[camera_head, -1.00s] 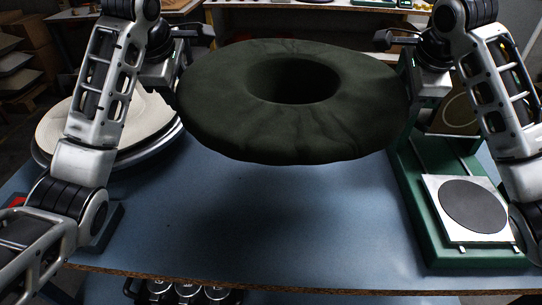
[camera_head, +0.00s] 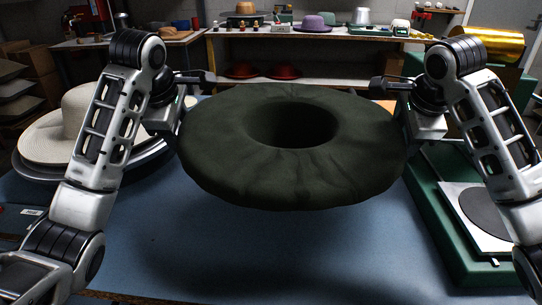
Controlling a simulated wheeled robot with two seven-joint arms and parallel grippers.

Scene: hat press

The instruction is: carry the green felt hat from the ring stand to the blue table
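The dark green felt hat (camera_head: 235,180) hangs level in the air above the blue table (camera_head: 200,250), hollow side up, with its shadow on the tabletop. My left gripper (camera_head: 183,122) is at the left edge of its brim and my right gripper (camera_head: 403,122) at the right edge. The fingertips are mostly hidden at the brim, but the hat is held up between the two grippers. I cannot make out a ring stand.
A cream hat (camera_head: 65,130) sits on a round metal-rimmed base at the left. A green machine (camera_head: 440,225) with a white plate and dark disc (camera_head: 484,215) stands at the right. A shelf bench (camera_head: 300,78) with several hats is behind. The table's front middle is clear.

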